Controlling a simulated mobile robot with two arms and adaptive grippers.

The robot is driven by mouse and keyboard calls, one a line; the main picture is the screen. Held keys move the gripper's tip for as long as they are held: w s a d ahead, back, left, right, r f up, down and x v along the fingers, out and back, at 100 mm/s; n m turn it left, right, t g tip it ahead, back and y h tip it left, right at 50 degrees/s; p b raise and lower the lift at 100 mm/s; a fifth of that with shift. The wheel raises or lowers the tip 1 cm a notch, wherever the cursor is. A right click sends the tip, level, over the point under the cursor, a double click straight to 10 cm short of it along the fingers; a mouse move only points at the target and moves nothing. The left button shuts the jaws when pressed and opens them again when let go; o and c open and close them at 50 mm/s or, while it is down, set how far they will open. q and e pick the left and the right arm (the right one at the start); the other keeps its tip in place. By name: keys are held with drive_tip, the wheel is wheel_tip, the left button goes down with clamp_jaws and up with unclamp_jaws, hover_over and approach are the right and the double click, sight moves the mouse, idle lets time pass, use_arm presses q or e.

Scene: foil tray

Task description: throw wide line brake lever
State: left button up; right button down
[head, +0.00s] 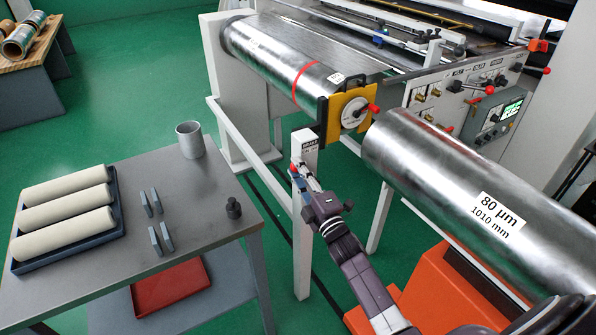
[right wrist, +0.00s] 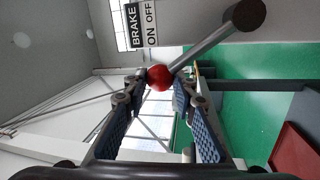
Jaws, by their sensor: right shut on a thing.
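The brake lever is a grey metal rod (right wrist: 208,45) with a red ball knob (right wrist: 159,78) at its end. In the right wrist view it slants from a dark round pivot (right wrist: 246,14) at upper right down to the knob. A plate (right wrist: 142,25) beside it reads BRAKE, ON and OFF. My right gripper (right wrist: 163,82) is shut on the red knob, with a fingertip on each side. In the head view my right gripper (head: 305,183) reaches the white brake post (head: 304,225) and hides most of the lever. My left gripper is not in view.
A grey table (head: 110,275) at left bears a tray (head: 72,238) of cream rolls, a metal cup (head: 190,139) and small blocks. A large foil roll (head: 440,165) on an orange stand (head: 435,280) is at right. The machine's roller (head: 270,60) lies behind the post.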

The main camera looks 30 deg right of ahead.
drive_tip(key=shift+d+f, duration=0.15)
drive_tip(key=shift+f, duration=0.05)
drive_tip(key=c, duration=1.6)
unclamp_jaws()
drive_tip(key=shift+s+r, duration=0.1)
drive_tip(key=s, duration=0.4)
drive_tip(key=s+f, duration=0.1)
drive_tip(key=s, duration=0.3)
drive_tip(key=s+f, duration=0.1)
drive_tip(key=s, duration=0.2)
drive_tip(key=shift+s+d+f, duration=0.1)
drive_tip(key=shift+s+f, duration=0.05)
drive_tip(key=shift+s, duration=0.25)
